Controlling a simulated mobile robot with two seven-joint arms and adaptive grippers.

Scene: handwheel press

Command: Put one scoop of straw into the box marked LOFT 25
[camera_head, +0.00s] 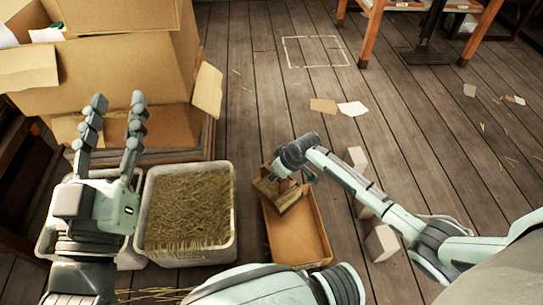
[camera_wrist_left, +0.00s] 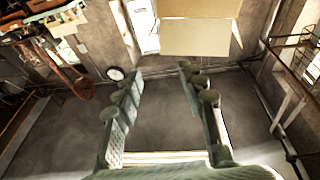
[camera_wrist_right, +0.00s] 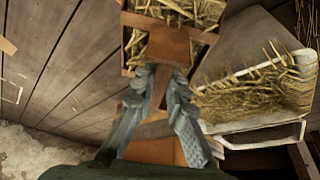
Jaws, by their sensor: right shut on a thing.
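My right gripper (camera_head: 287,174) is shut on the handle (camera_wrist_right: 160,88) of a brown scoop (camera_head: 279,198). The scoop holds straw (camera_wrist_right: 178,10), seen in the right wrist view. In the head view the scoop is over the far end of a shallow open brown box (camera_head: 298,240); I cannot tell whether they touch. A pale tub (camera_head: 234,222) full of straw (camera_head: 188,207) stands left of this box and also shows in the right wrist view (camera_wrist_right: 262,124). My left gripper (camera_head: 118,100) is open and empty, fingers pointing up. No LOFT 25 marking is readable.
Large cardboard boxes (camera_head: 110,70) stand at the back left. White blocks (camera_head: 381,243) lie right of the shallow box. Paper scraps (camera_head: 352,108) and a marked floor outline (camera_head: 316,52) lie further back. The middle wooden floor is mostly clear.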

